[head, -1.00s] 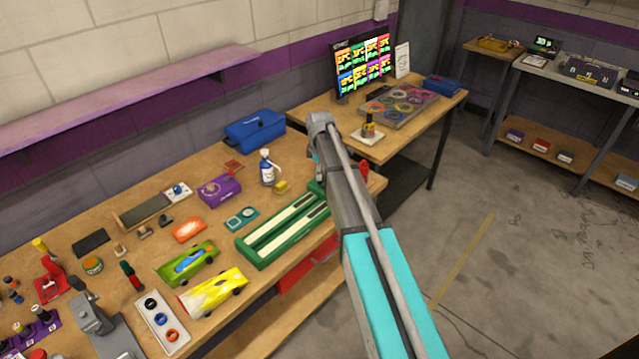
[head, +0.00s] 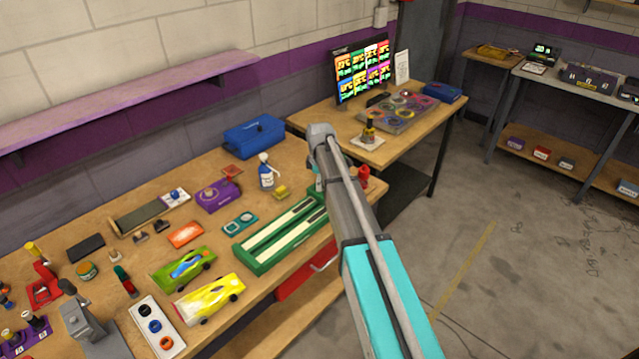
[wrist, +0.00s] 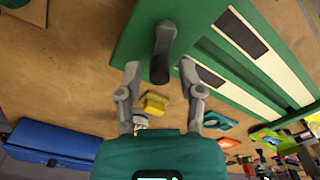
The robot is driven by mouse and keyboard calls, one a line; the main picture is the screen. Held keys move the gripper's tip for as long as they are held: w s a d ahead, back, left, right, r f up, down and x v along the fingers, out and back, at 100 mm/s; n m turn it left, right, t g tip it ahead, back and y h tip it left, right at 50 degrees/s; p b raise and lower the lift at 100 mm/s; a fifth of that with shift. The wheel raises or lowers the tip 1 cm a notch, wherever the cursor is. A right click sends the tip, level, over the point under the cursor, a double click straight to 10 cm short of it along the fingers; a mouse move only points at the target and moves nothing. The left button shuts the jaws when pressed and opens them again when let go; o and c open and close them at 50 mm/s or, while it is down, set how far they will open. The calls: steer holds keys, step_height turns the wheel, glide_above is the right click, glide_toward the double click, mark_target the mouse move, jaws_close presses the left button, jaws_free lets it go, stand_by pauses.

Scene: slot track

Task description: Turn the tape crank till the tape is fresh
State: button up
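The green tape unit (head: 262,258) with two pale strips lies near the front edge of the workbench. In the wrist view its green end (wrist: 134,48) carries a dark crank (wrist: 163,48) with a round-ended handle. My gripper (wrist: 160,70) is open, its two grey fingertips on either side of the handle's end. Gaps show between each finger and the handle, so it is not gripped. In the head view my arm hides the crank and most of my gripper.
A yellow block (head: 281,192) and a spray bottle (head: 267,172) stand behind the tape unit. A blue case (head: 254,136) is farther back. Yellow (head: 210,298) and green (head: 184,269) cars sit to the left. A red object (head: 363,174) is right of my arm.

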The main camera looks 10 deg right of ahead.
jaws_close()
steer(key=shift+m, duration=0.4)
stand_by(0.6)
steer(key=m, duration=0.2)
steer(key=shift+w+d+m, duration=0.25)
steer(key=shift+w+m, duration=0.05)
steer(key=m, duration=0.3)
steer(key=shift+w+d+m, duration=0.2)
steer(key=shift+d+m, duration=0.1)
steer(key=shift+d, duration=0.1)
steer(key=m, duration=0.2)
steer(key=d+m, duration=0.1)
steer(key=m, duration=0.3)
steer(key=shift+d, duration=0.25)
steer(key=m, duration=0.3)
steer(key=d+m, duration=0.1)
steer(key=m, duration=0.1)
steer(key=shift+s+d+m, duration=0.1)
steer(key=shift+s+m, duration=0.15)
steer(key=shift+m, duration=0.05)
steer(key=m, duration=0.4)
steer(key=s+d+m, duration=0.1)
steer(key=m, duration=0.1)
steer(key=shift+s, duration=0.1)
